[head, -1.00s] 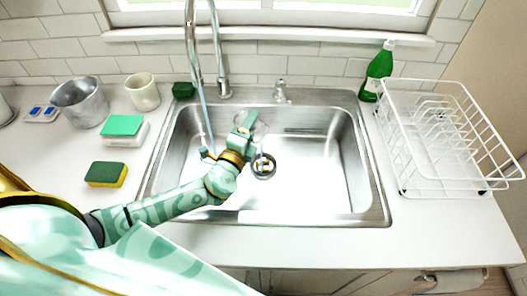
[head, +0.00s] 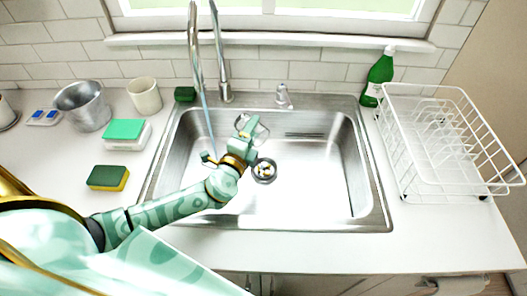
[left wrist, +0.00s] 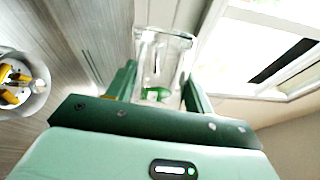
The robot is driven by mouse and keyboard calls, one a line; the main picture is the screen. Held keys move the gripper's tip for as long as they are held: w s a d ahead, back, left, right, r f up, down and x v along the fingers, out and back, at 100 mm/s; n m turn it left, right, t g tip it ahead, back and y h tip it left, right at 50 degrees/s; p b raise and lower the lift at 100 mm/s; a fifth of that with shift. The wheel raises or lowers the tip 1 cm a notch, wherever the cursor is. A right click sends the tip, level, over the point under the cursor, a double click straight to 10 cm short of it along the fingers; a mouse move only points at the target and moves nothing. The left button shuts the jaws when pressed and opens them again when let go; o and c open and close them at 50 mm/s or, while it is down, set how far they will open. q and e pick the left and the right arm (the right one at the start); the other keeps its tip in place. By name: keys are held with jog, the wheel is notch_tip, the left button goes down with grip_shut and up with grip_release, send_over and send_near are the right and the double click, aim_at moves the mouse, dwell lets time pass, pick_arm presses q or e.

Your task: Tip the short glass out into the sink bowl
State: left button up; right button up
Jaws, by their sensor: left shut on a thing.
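The short glass (head: 259,130) is clear and held over the sink bowl (head: 310,190), up and left of the drain. My left gripper (head: 246,128) is shut on it. In the left wrist view the glass (left wrist: 162,55) sits between the two green fingers, and it looks tipped on its side. Something green shows through its near end; I cannot tell what it is. The drain (head: 264,171) holds small yellow and dark bits, also visible at the left of the left wrist view (left wrist: 18,85). My right gripper is not in view.
A faucet (head: 224,60) stands behind the bowl, with a thin stream on its left. A dish rack (head: 440,140) and green bottle (head: 379,78) stand right. Sponges (head: 108,178), a metal bucket (head: 82,105) and a cream cup (head: 145,95) stand left.

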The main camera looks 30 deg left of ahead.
pick_arm(q)
jog(key=shift+a+r+n+p, duration=0.1)
jog(key=shift+n+p, duration=0.2)
jog(key=shift+p, duration=0.05)
jog(key=a+n+g+p, duration=0.1)
jog(key=a+f+n+p, duration=0.1)
jog(key=n, duration=0.1)
jog(key=shift+w+a+f+n+g+p, duration=0.1)
jog(key=shift+w+a+n+g+p, duration=0.05)
jog(key=shift+w+n+g+p, duration=0.2)
jog(key=shift+f+n+g+h+b, duration=0.45)
jog(key=shift+f+n, duration=0.35)
jog(key=shift+n, duration=0.15)
jog(key=shift+f+n+g+h, duration=0.35)
jog(key=shift+n+g, duration=0.05)
jog(key=shift+n, duration=0.4)
jog(key=w+a+f+n+g+h+p, duration=0.2)
jog(key=a+f+n+h+p, duration=0.1)
jog(key=a+n+h, duration=0.1)
jog(key=shift+a+f+n, duration=0.3)
jog(key=shift+a+n, duration=0.35)
jog(key=shift+n, duration=0.75)
jog(key=shift+s, duration=0.1)
